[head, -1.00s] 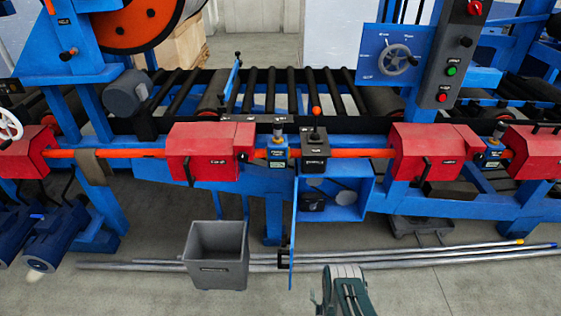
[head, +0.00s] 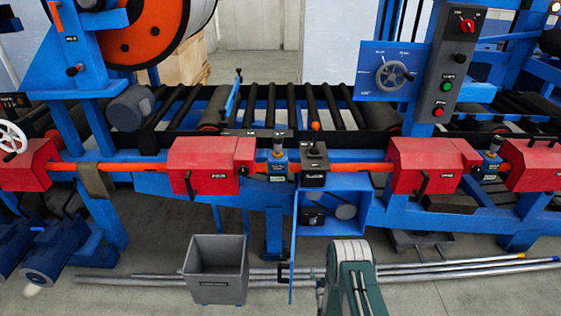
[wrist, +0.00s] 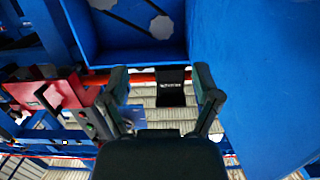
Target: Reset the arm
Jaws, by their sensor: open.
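My gripper (wrist: 161,73) shows in the wrist view with its two dark fingers spread apart. It is open, with nothing between the fingers. Behind the gap is a black box with a white label (wrist: 171,87) on an orange bar. In the head view my teal and grey arm rises from the bottom edge, right of centre, in front of the machine. The fingers cannot be made out there.
An open blue cabinet (head: 333,222) with a hinged door stands ahead of my arm. Red housings (head: 425,165) sit along the orange bar. A grey bin (head: 217,270) and long metal rods (head: 430,272) are on the floor. A control post (head: 450,75) stands behind.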

